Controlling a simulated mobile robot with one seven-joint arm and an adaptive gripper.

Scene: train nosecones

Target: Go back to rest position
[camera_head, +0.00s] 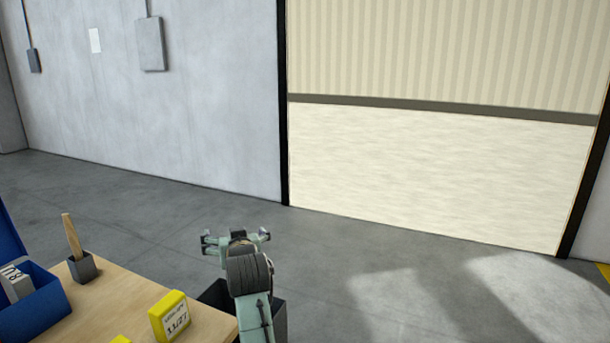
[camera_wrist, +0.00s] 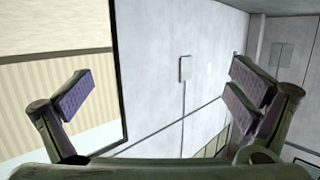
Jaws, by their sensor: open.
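My gripper (camera_head: 236,240) is at the lower middle of the head view, past the right end of the wooden table (camera_head: 200,312). Its fingers are spread apart and nothing is between them. In the wrist view, the gripper (camera_wrist: 165,100) shows its purple finger pads wide apart at left and right.
A yellow box (camera_head: 170,317) with a printed label is near the table's right end. A blue bin (camera_head: 38,305) and a dark holder (camera_head: 82,268) with a wooden handle are at the left. A dark bin (camera_head: 279,318) is partly hidden behind my arm. Grey floor is clear beyond.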

